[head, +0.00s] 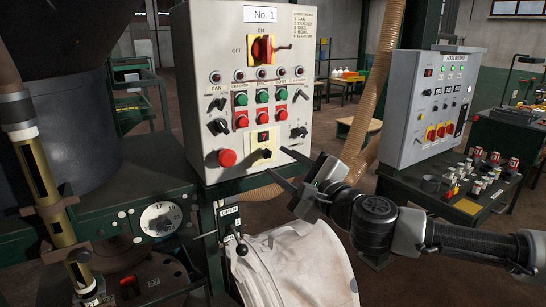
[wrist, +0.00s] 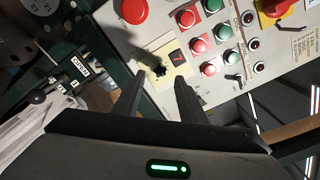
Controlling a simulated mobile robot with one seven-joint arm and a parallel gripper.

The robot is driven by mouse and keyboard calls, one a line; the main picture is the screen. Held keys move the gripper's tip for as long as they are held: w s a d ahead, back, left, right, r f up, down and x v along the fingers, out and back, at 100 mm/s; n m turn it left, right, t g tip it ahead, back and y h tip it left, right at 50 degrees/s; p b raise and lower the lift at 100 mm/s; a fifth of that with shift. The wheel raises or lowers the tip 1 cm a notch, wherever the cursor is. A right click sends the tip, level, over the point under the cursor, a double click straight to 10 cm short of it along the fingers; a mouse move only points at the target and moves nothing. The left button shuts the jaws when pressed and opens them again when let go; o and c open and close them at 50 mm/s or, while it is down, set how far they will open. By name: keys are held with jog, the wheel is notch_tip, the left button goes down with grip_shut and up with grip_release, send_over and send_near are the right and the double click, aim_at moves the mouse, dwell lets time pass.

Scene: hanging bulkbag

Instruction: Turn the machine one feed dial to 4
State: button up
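The machine one panel (head: 215,50), labelled "No. 1", is a pale upright box. Low on it is a yellow plate (head: 258,160) with a small black dial (head: 266,153) and, above the dial, a red-lit display (head: 263,136) that appears to read 7. My gripper (head: 275,161) is open in front of the panel's lower right, its fingers pointing at the plate. In the wrist view, the dial (wrist: 157,68) lies just beyond and between my two spread fingertips (wrist: 160,78), with the display (wrist: 179,57) beside it. Nothing is held; contact with the dial cannot be told.
A red round button (head: 227,158) is left of the plate, with green and red buttons above. A red rotary switch (head: 262,48) is at the top. A white numbered dial (head: 160,219) and white bag (head: 295,265) are below. A main board (head: 425,105) stands right.

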aim_at(268, 155)
jog(key=shift+x, duration=2.25)
jog(key=shift+c, duration=0.3)
grip_shut()
